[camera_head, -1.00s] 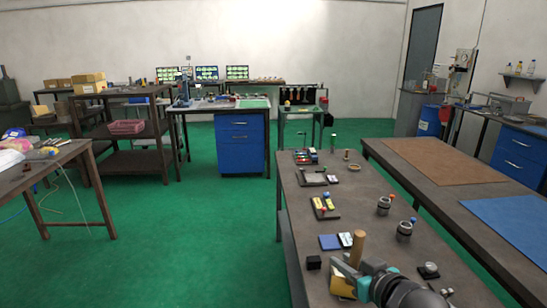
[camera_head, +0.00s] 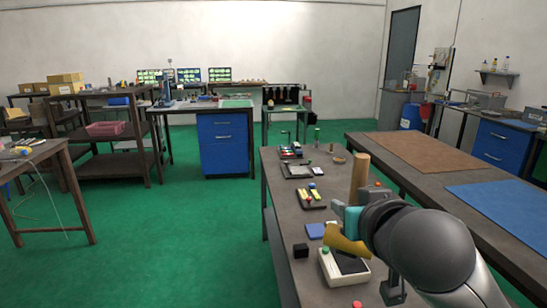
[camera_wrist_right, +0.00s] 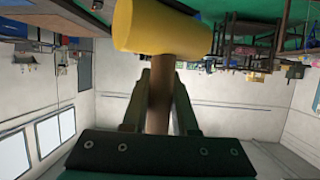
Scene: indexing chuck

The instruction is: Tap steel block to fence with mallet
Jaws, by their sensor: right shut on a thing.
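The mallet has a wooden handle (camera_head: 360,176) standing nearly upright and a yellow head (camera_head: 345,241) low down, above the near part of the dark bench. My right gripper (camera_head: 351,218) is shut on the handle just above the head. In the right wrist view the handle (camera_wrist_right: 160,95) runs between the fingers (camera_wrist_right: 161,85), with the yellow head (camera_wrist_right: 162,27) beyond them. I cannot clearly make out the steel block or the fence; the mallet and my right arm cover part of the bench. My left gripper is out of view.
A white box with a dark panel (camera_head: 343,266) and a small black block (camera_head: 300,250) stand close to the mallet head. A blue pad (camera_head: 315,231) and trays of small parts (camera_head: 311,199) lie farther up the bench. Another table (camera_head: 405,152) stands to the right.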

